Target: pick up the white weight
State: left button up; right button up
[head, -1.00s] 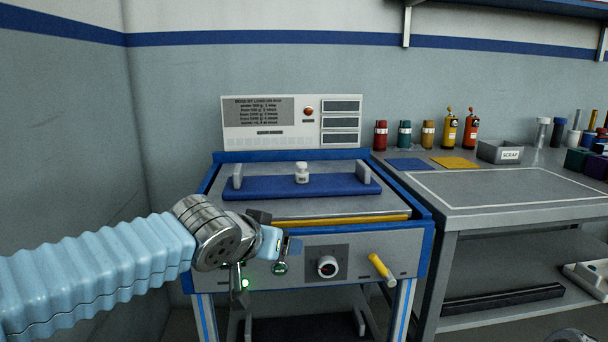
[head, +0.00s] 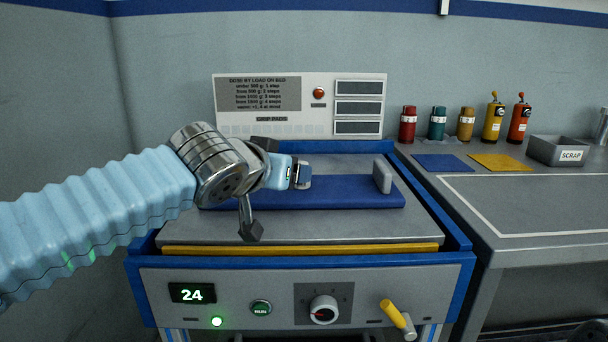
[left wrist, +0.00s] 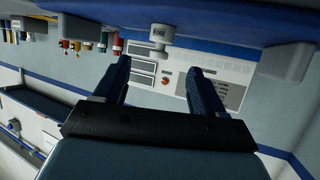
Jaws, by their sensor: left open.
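The white weight (left wrist: 160,37) shows in the left wrist view, which is turned upside down. It stands on the blue pad (left wrist: 215,14), ahead of my open fingers and roughly between their lines. My left gripper (left wrist: 160,66) is open and empty, with its two blue fingers apart. I cannot tell there how much gap is left. My right gripper is not clearly in view.
A grey upright block (head: 382,176) stands at the pad's right end. The machine front has a lit display (head: 192,294) reading 24, a dial (head: 323,309) and a yellow lever (head: 393,313). The sign panel (head: 300,105) is behind. A scrap bin (head: 558,151) stands right.

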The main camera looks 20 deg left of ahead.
pick_arm(q)
jog(key=x, duration=0.9)
jog(key=shift+w+p, duration=0.15)
jog(key=shift+p, duration=0.25)
jog(key=c, duration=1.2)
